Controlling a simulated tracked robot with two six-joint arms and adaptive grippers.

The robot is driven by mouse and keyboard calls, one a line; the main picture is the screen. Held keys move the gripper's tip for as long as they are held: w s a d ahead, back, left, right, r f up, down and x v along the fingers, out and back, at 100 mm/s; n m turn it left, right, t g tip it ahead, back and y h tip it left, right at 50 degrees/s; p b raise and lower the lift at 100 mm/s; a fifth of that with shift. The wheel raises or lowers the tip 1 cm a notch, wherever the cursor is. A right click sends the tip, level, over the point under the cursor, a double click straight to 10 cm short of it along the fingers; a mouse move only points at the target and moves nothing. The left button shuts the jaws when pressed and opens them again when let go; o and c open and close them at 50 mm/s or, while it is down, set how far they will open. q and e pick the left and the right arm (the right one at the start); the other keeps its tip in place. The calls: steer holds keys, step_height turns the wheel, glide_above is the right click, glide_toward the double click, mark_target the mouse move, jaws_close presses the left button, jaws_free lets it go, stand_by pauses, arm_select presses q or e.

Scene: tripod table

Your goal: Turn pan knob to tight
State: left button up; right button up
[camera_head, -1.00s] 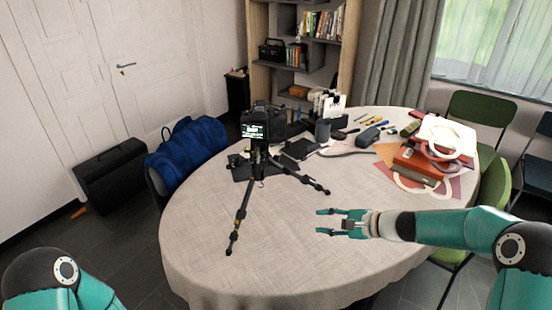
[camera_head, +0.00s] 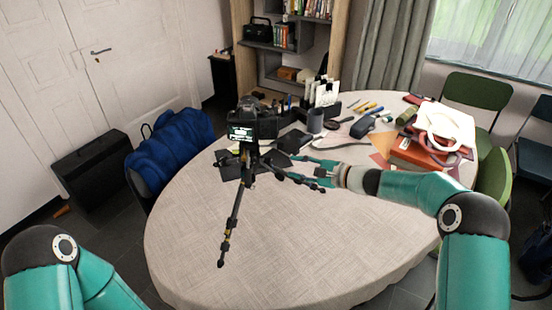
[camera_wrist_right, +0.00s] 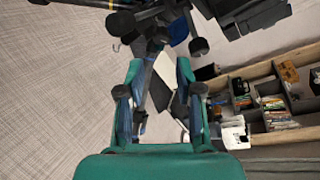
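A small black tripod (camera_head: 235,215) stands on the round table (camera_head: 200,262), carrying a black camera (camera_head: 253,125) with a lit screen. My right gripper (camera_head: 308,172) is just right of the tripod, beside its right leg, fingers pointing left. In the right wrist view the gripper (camera_wrist_right: 159,72) is open, with a gap between its fingers. The tripod head (camera_wrist_right: 150,30) shows ahead of the fingertips, with a dark round knob (camera_wrist_right: 198,46) by the right finger. I cannot tell if this is the pan knob. My left gripper is outside the view.
Behind the tripod lie a dark notebook (camera_head: 293,141), a pen holder (camera_head: 325,95) and a dark cup (camera_head: 315,121). The near part of the tabletop is clear.

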mark_target(265, 161)
steer(key=p+x, duration=0.2)
steer(key=x, duration=0.7)
steer(key=shift+a, duration=0.1)
jaws_close()
